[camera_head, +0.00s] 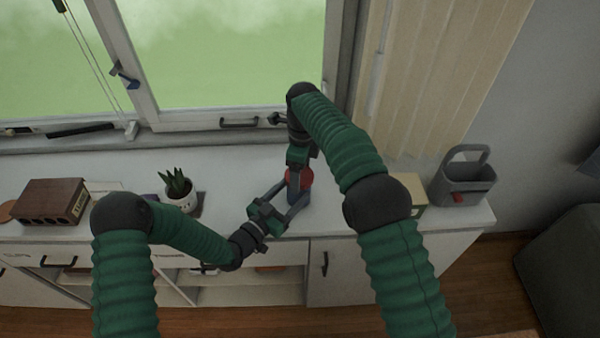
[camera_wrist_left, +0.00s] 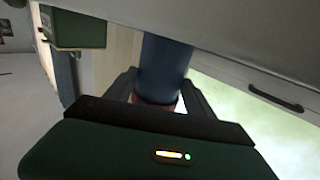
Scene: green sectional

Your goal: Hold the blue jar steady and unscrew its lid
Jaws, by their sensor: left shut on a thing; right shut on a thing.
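The blue jar (camera_head: 299,197) stands upright on the white cabinet top, with a red lid (camera_head: 307,178) on it. My left gripper (camera_head: 294,198) reaches in from the left, its two fingers shut on the jar's body. In the left wrist view the blue jar (camera_wrist_left: 165,68) sits between the left gripper's fingers (camera_wrist_left: 158,95), with a reddish part at its lower end. My right gripper (camera_head: 299,171) comes down from above and is shut on the lid. Its fingers hide part of the lid, so I cannot tell whether the lid has turned.
A potted plant (camera_head: 181,198) and a brown box (camera_head: 51,200) stand to the left on the cabinet top (camera_head: 130,168). A grey caddy (camera_head: 464,184) and a small box (camera_head: 411,190) stand to the right. The window (camera_head: 230,60) is behind.

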